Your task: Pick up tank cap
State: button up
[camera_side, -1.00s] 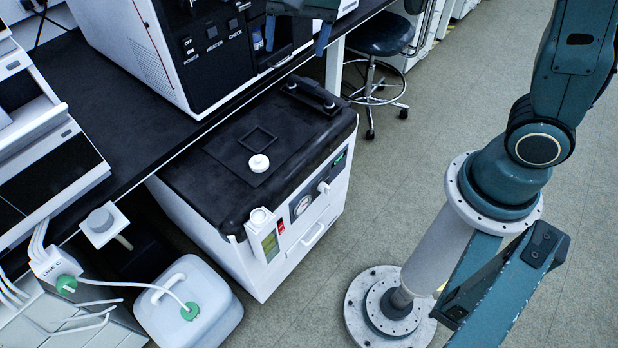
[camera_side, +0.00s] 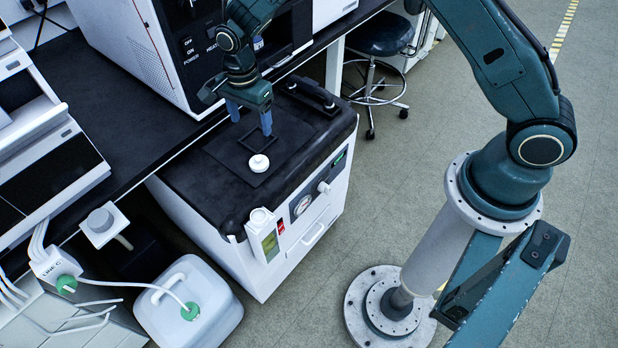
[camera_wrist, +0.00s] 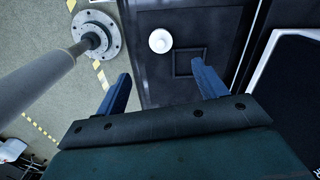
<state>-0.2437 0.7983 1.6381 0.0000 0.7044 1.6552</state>
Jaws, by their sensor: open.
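The tank cap (camera_side: 258,163) is a small round white cap. It lies on the black top of the white tank unit (camera_side: 285,150), beside a raised square outline on that top. My gripper (camera_side: 250,120) is open and empty, with blue fingers pointing down, above the black top and behind the cap in the side view. In the wrist view the cap (camera_wrist: 160,41) shows beyond the fingertips, between their lines. My gripper's two fingers (camera_wrist: 160,78) stand wide apart there, with nothing between them.
A white instrument (camera_side: 150,50) stands on the black bench behind my gripper. A black handle (camera_side: 312,96) rises at the back of the tank unit. A white canister (camera_side: 188,300) with a green cap stands at the lower left.

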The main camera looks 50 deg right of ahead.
send_over(257, 158)
jog(key=shift+f, duration=4.35)
jog(key=shift+f, duration=2.6)
jog(key=shift+c, duration=0.4)
jog(key=c, duration=1)
